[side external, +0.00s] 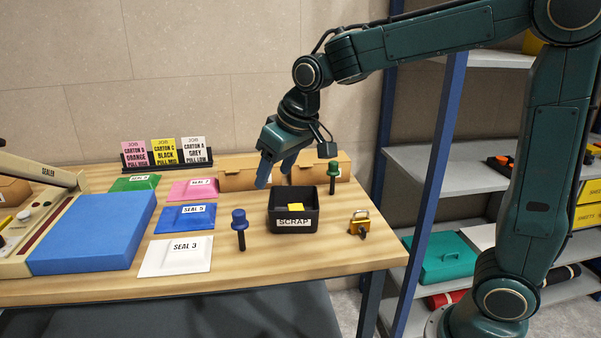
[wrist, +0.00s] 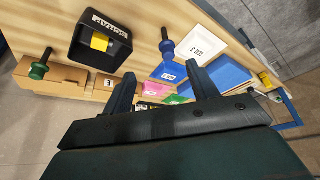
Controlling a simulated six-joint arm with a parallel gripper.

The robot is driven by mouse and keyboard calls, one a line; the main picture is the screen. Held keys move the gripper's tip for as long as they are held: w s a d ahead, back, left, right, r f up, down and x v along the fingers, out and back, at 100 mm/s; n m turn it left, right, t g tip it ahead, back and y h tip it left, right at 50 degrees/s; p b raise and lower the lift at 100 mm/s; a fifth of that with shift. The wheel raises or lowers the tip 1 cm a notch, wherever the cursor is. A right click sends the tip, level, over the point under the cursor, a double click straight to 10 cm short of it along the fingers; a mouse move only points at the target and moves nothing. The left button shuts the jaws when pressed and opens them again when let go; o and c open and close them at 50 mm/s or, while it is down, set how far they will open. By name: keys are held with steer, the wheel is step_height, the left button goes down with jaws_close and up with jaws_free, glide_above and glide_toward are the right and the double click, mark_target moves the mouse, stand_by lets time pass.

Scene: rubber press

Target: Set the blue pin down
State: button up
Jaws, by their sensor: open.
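The blue pin (side external: 239,228) stands upright on the wooden table, between the white SEAL 3 pad and the black scrap bin. It also shows in the wrist view (wrist: 167,47), near the top middle. My gripper (side external: 275,174) is open and empty, above the table beyond the scrap bin. It is apart from the blue pin, up and to the right of it in the side view. In the wrist view both fingers (wrist: 161,84) are spread with nothing held between them.
The black scrap bin (side external: 291,222) holds a yellow piece. Coloured seal pads, such as the white one (side external: 176,256), lie left. Cardboard cartons (side external: 322,167) stand at the back.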

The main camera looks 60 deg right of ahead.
steer(key=s+d, duration=0.2)
steer(key=s, duration=2.1)
steer(key=shift+s+d+t, duration=0.15)
steer(key=shift+t, duration=0.25)
